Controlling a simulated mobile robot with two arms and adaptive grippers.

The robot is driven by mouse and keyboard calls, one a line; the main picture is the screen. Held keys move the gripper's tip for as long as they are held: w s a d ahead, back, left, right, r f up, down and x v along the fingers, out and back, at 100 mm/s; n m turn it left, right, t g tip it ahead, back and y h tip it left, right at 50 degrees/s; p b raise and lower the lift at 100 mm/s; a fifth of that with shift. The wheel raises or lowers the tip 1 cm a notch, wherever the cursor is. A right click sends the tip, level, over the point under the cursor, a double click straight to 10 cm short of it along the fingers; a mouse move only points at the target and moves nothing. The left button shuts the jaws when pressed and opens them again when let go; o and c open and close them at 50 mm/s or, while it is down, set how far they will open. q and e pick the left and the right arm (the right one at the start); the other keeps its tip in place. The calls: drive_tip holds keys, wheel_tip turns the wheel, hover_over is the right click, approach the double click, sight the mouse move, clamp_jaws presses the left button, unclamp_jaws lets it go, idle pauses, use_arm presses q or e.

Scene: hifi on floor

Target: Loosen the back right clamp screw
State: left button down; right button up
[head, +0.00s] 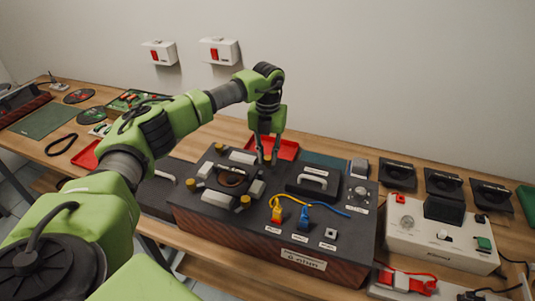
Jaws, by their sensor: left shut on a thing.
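A dark box (324,222) with a wooden front stands on the bench. On its top left is a round dark part (231,177) among light clamp blocks (217,198). Small brass clamp screws sit around it: back left (219,147), front left (190,185) and front right (245,201). My left gripper (267,157) points straight down at the back right corner of this group. It is shut on the back right clamp screw, which is mostly hidden between the fingertips. My right gripper is out of view.
A red tray (286,149) lies behind the gripper. A white device (440,235) stands at the right. Two red-switch boxes (219,51) are on the wall.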

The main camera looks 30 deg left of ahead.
sight(268, 158)
use_arm(q)
drive_tip(key=shift+n, duration=1)
drive_tip(key=c, duration=1.9)
unclamp_jaws()
drive_tip(key=shift+r, duration=0.15)
wheel_tip(268, 158, up, 12)
drive_tip(key=shift+f, duration=0.2)
